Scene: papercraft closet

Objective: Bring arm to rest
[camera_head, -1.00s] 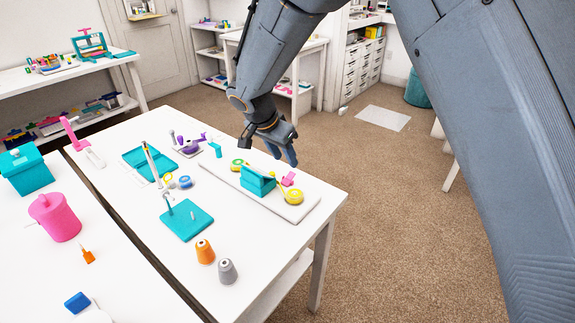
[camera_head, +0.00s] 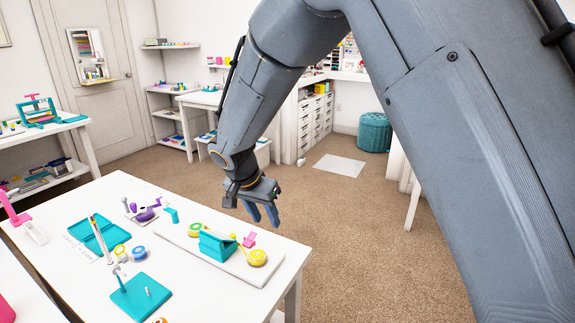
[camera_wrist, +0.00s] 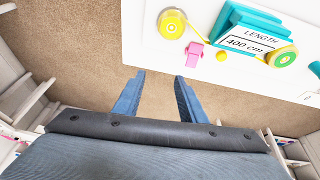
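My gripper (camera_head: 263,214) hangs at the end of my grey arm, fingers pointing down, near the far right edge of the white table (camera_head: 180,278). In the wrist view my gripper (camera_wrist: 157,85) shows two blue fingers spread apart with only brown carpet between them. It is open and empty. The fingers appear clear of the table's objects. The closest are a teal block (camera_head: 217,245), a pink piece (camera_head: 249,239) and a yellow tape roll (camera_head: 258,257) on a white board (camera_head: 185,245). In the wrist view the teal block (camera_wrist: 232,18) has a "LENGTH 400 cm" label.
A teal tray (camera_head: 99,235), a teal square base (camera_head: 141,297) and purple pieces (camera_head: 146,214) lie on the table. Open carpet (camera_head: 380,265) spreads to the right. A white drawer unit (camera_head: 315,125) and a teal basket (camera_head: 375,132) stand at the back.

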